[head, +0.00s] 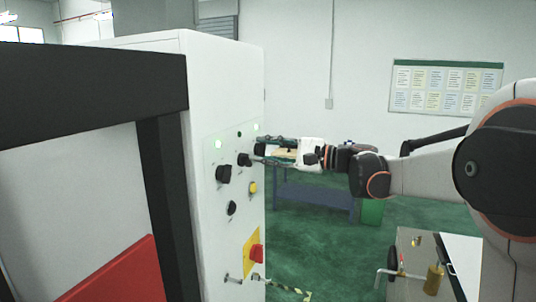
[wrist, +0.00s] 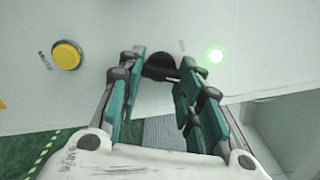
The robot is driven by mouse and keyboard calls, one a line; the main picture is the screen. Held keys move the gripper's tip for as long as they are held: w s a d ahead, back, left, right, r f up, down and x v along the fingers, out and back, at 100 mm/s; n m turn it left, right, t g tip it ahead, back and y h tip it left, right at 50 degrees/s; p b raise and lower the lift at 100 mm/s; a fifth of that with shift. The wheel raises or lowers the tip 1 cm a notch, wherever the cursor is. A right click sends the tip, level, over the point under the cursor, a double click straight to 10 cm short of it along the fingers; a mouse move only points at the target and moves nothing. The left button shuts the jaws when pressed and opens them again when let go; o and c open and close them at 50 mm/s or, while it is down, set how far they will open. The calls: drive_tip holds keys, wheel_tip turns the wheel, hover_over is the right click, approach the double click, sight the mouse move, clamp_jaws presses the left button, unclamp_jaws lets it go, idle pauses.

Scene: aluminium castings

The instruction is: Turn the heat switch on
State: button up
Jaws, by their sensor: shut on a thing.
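A black rotary knob (wrist: 160,67) sits on the white cabinet's control panel. My gripper (wrist: 158,72) is shut on it, with one teal-padded finger on each side. In the head view my gripper (head: 262,150) reaches the panel from the right, and its fingers partly cover the knob (head: 260,149). A lit green lamp (wrist: 216,55) is just beside the knob in the wrist view. It is above the knob in the head view (head: 255,127). The label by the knob is too small to read, so I cannot tell from lettering that this is the heat switch.
Other black knobs (head: 223,174) and a second green lamp (head: 218,145) are to the left on the panel. A yellow button (head: 252,188) is below my gripper. A red emergency stop (head: 256,253) is lower down. A bench (head: 313,197) stands behind; green floor is open.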

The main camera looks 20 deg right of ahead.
drive_tip(key=shift+m, duration=0.6)
drive_tip(key=o, duration=1.1)
drive_tip(key=shift+c, duration=0.2)
drive_tip(key=shift+d, duration=0.1)
drive_tip(key=v, duration=1.1)
drive_tip(key=shift+s+d, duration=0.25)
drive_tip(key=shift+d, duration=0.05)
drive_tip(key=shift+f, duration=0.15)
